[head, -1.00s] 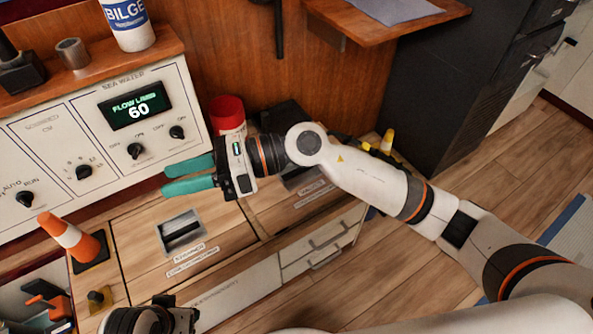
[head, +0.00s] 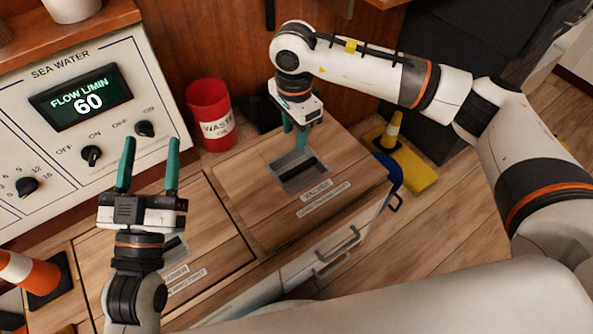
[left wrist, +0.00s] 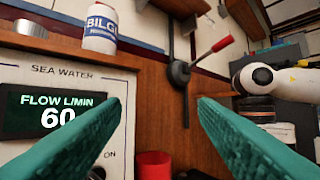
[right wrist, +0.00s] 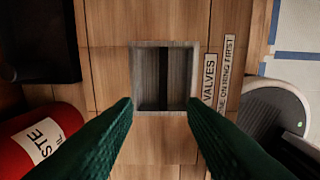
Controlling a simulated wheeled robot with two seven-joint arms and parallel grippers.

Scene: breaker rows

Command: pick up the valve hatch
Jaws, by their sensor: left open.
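The valve hatch (head: 250,183) is a wooden lid in the counter top, closed and flush, with a recessed metal pull (head: 299,171) crossed by a dark bar. In the right wrist view, the pull (right wrist: 163,80) lies ahead between the fingertips, beside a "VALVES" label (right wrist: 209,80). My right gripper (head: 295,138) points down above the pull; its fingers are apart and empty in the right wrist view (right wrist: 160,106). My left gripper (head: 150,145) is open and empty, fingers up, above the strainer hatch (head: 105,255), which it partly hides.
A red waste-oil can (head: 210,115) stands behind the hatch, close to my right gripper. The sea-water panel (head: 85,110) rises at the left. An orange cone (head: 28,272) is at far left; a yellow floor stand (head: 410,165) is at right.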

